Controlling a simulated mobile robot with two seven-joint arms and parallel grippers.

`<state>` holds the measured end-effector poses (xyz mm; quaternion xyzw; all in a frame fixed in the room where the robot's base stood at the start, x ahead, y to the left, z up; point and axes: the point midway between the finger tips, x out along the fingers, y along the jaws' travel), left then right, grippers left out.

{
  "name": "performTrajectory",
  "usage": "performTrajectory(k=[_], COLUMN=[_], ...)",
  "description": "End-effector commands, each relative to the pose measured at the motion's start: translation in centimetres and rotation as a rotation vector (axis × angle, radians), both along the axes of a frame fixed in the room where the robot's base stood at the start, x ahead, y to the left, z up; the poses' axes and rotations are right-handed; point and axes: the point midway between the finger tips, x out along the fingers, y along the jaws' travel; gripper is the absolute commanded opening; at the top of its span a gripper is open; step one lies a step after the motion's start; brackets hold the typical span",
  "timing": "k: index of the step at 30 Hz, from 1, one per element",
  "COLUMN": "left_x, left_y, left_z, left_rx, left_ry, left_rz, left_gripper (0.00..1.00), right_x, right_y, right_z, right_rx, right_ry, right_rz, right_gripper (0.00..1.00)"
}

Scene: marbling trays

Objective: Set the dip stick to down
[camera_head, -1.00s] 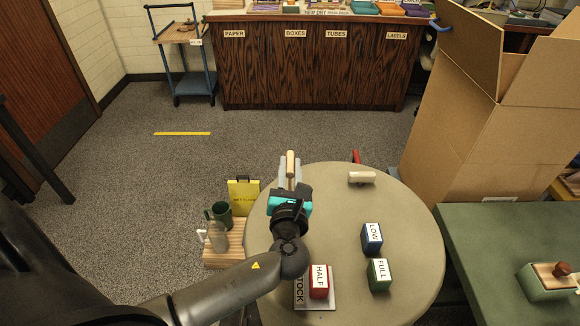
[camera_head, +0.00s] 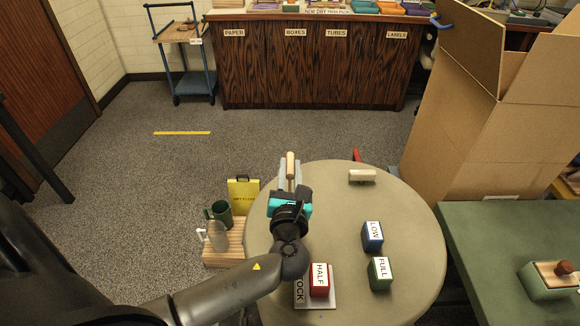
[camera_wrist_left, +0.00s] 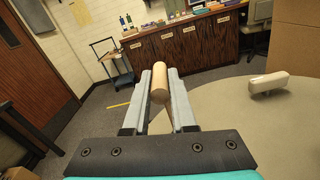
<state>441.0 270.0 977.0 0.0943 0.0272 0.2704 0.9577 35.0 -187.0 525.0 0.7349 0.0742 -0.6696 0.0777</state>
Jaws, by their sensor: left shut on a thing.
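My left gripper (camera_head: 290,177) is over the left part of the round table (camera_head: 416,215), shut on a tan wooden stick, probably the dip stick (camera_head: 290,160). In the left wrist view the stick (camera_wrist_left: 162,77) stands up between the two grey fingers (camera_wrist_left: 160,97), its rounded top above them. A thin brownish part shows below it, and its lower end is hidden. I cannot tell whether it touches anything. My right gripper is not in view.
A cream roller-like piece (camera_head: 362,176) lies toward the table's back. LOW (camera_head: 373,239), FULL (camera_head: 381,275) and HALF (camera_head: 319,281) blocks stand in front, HALF on a STOCK plate (camera_head: 300,294). A wooden crate (camera_head: 225,250) with a green mug (camera_head: 221,212) stands left. The table's middle is clear.

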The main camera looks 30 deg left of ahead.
Motion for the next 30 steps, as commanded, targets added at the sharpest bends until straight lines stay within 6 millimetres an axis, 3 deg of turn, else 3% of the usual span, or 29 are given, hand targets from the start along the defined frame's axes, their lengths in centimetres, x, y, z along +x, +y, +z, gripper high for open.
performTrajectory(k=[7,17,18,25,30], left_x=[0.0,0.0,0.0,0.0,0.0], left_y=[0.0,0.0,0.0,0.0,0.0], left_z=[-3.7,-3.7,-3.7,-3.7,-3.7], left_rx=[0.002,0.000,0.000,0.000,0.000], left_ry=[0.001,-0.001,-0.001,-0.001,-0.001], left_rz=[0.000,-0.001,-0.001,-0.001,-0.001], left_gripper=[0.00,0.00,0.28,0.54,0.55], right_x=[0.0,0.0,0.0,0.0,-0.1], right_y=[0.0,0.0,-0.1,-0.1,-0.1], right_z=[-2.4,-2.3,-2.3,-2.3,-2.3], right_rx=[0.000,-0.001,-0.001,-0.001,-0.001], right_ry=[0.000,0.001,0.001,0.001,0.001], right_rz=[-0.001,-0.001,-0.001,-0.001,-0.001], right_gripper=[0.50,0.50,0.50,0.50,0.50])
